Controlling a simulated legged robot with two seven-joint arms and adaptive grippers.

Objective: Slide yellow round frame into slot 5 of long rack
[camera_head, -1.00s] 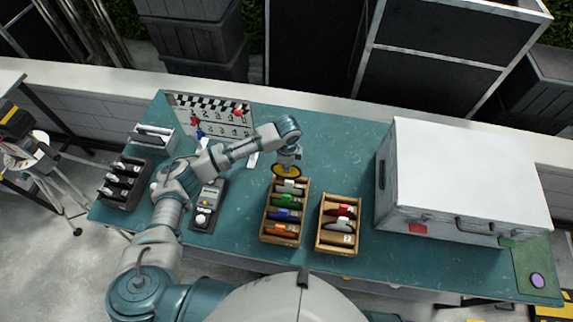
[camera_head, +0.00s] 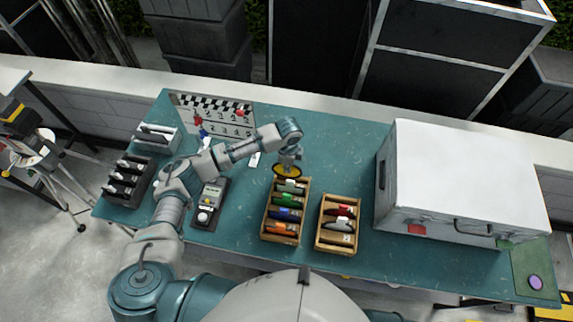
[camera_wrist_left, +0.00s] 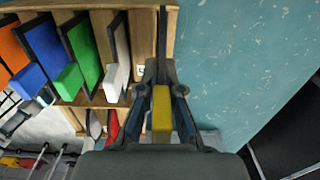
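My left gripper (camera_head: 289,155) is shut on the yellow round frame (camera_head: 286,171), at the far end of the long wooden rack (camera_head: 279,240). In the left wrist view, the fingers (camera_wrist_left: 161,90) close on the frame's yellow tab (camera_wrist_left: 162,108). The rack's end (camera_wrist_left: 143,45) shows beyond the fingers there. The rack holds a white frame (camera_head: 290,187), a green frame (camera_head: 285,200), a blue frame (camera_head: 284,214) and an orange frame (camera_head: 281,229). Whether the yellow frame is above the far slot or partly in it, I cannot tell. My right gripper is out of view.
A shorter wooden rack (camera_head: 333,248) with red and white frames stands close on the right. A large white case (camera_head: 465,165) fills the table's right. A number board (camera_head: 215,115), a dark holder (camera_head: 126,182) and a grey device (camera_head: 207,205) are on the left.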

